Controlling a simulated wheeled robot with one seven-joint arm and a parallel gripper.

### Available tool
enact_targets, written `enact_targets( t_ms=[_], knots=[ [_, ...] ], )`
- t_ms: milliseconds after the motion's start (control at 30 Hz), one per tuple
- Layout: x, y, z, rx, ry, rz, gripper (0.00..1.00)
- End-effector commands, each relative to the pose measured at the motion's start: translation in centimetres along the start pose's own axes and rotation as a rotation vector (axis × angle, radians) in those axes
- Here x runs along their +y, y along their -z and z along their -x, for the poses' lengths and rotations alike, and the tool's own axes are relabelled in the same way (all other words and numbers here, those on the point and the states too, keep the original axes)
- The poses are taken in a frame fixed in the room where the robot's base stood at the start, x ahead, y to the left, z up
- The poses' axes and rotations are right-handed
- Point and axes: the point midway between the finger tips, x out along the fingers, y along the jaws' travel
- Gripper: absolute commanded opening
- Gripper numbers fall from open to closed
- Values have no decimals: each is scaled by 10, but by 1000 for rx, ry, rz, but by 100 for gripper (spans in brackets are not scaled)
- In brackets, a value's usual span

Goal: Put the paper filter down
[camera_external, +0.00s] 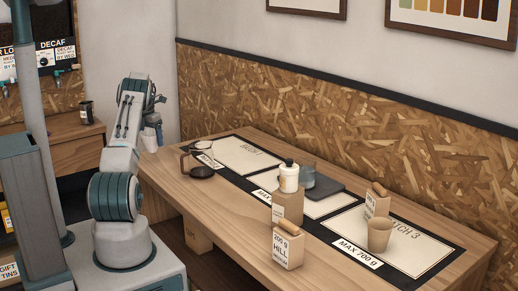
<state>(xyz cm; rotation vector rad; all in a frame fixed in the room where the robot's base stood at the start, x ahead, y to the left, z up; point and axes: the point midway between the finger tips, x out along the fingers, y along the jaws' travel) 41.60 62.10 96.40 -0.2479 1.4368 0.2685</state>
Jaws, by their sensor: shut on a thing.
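My gripper (152,118) is at the far left end of the wooden table, partly hidden behind my own arm. A small pale, whitish shape (149,141) hangs just under it; it looks like the paper filter, held between the jaws. It is too small to make out its form. It appears to be in the air to the left of the table's far end, apart from the mat.
The table (225,235) carries a black-bordered mat (415,250) with pale batch panels. The near-left tabletop is clear.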

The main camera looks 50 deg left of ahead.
Motion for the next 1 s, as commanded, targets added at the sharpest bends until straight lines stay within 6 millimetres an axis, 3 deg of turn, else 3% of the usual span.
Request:
enact_targets(
  t_ms=[367, 667, 700, 767, 1000],
  knots=[
    [1, 5, -39, 1, 2, 0, 58],
    [1, 5, -43, 0, 1, 0, 58],
    [1, 5, -42, 0, 0, 0, 84],
    [1, 5, -42, 0, 1, 0, 100],
    [1, 5, -40, -1, 0, 0, 100]
  ],
)
